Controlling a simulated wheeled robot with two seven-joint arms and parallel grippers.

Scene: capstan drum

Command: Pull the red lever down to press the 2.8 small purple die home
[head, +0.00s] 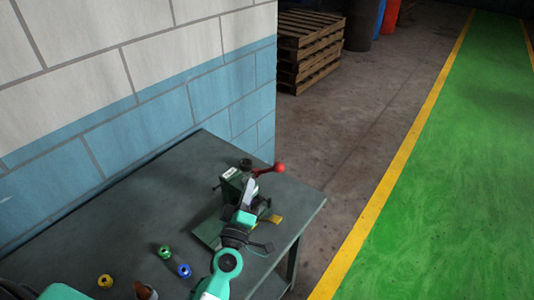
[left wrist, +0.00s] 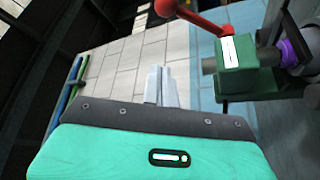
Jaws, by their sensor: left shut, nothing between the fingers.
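The green press (head: 231,187) stands near the right end of the workbench. Its red lever (head: 268,169) sticks out to the right, ending in a round knob, and also shows at the top of the left wrist view (left wrist: 204,18). In that view the purple die (left wrist: 291,52) sits at the press, beside the green block (left wrist: 245,78). My left gripper (head: 250,187) is in front of the press and hides part of it. Its pale fingers (left wrist: 160,84) are shut and empty, apart from the lever and to its left in the wrist view. My right gripper is not seen.
A green die (head: 165,252), a blue die (head: 184,270) and a yellow die (head: 104,281) stand on the workbench (head: 120,232). A yellow piece (head: 272,219) shows by the press. A block wall (head: 150,90) runs behind the bench; the bench's middle is clear.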

